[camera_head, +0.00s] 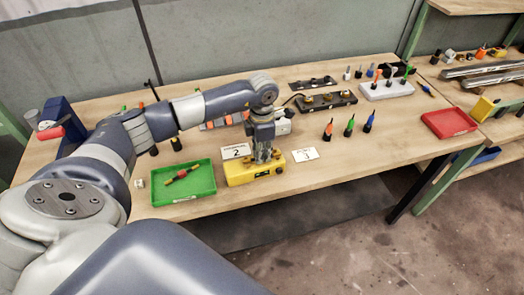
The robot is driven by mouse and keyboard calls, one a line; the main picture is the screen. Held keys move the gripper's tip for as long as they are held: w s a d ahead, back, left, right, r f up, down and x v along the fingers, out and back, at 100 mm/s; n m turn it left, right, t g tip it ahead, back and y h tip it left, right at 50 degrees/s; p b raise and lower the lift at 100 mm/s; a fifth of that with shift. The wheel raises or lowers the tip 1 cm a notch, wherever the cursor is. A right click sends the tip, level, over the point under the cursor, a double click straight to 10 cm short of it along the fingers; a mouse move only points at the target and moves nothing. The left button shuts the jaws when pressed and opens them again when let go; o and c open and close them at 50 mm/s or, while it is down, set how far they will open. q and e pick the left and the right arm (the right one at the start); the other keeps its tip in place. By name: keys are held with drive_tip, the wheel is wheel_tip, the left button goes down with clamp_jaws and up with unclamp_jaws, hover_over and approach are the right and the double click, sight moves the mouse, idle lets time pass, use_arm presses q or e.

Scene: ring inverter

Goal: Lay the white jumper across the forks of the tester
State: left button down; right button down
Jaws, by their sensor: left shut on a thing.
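A yellow box (240,177), which looks like the tester, stands near the front edge of the table. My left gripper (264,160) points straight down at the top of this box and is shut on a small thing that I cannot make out. I cannot tell whether that thing is the white jumper or whether it touches the box. The forks are hidden or too small to tell apart behind the fingers. My right gripper is not in view.
A green tray (158,198) with a red tool (183,173) lies left of the box. Cards marked 2 (236,151) and 3 (305,154) flank it. Several coloured screwdrivers stand behind right. A red tray (449,123) sits far right. The front right tabletop is clear.

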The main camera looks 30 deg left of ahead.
use_arm(q)
drive_tip(key=shift+f, duration=0.25)
drive_tip(key=c, duration=1.6)
unclamp_jaws()
drive_tip(key=shift+o, duration=0.2)
drive_tip(key=shift+r, duration=0.1)
drive_tip(key=shift+r, duration=0.25)
wheel_tip(320, 180, up, 12)
drive_tip(key=b, duration=0.4)
drive_tip(key=shift+f, duration=0.1)
